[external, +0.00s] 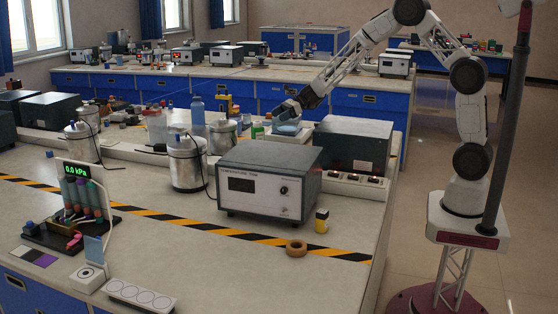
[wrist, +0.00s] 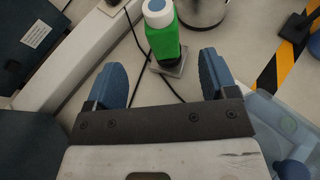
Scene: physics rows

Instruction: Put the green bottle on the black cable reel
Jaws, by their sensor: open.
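The green bottle (wrist: 164,42) has a white cap with a blue top. In the wrist view it stands at top centre, just beyond and between my fingertips. A small green and white shape near my gripper in the external view (external: 257,131) looks like the same bottle. My gripper (wrist: 163,62) is open and empty, with a blue finger on either side; it also shows above the far bench part in the external view (external: 291,108). A grey square plate (wrist: 172,66) shows at the bottle's base. I cannot make out the black cable reel for certain.
A pale blue tray (wrist: 262,112) lies at the right in the wrist view. A metal canister (wrist: 203,10) stands close to the bottle. Thin dark cables cross the bench. A dark instrument box (external: 354,144) and a power strip (external: 352,184) are near my arm.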

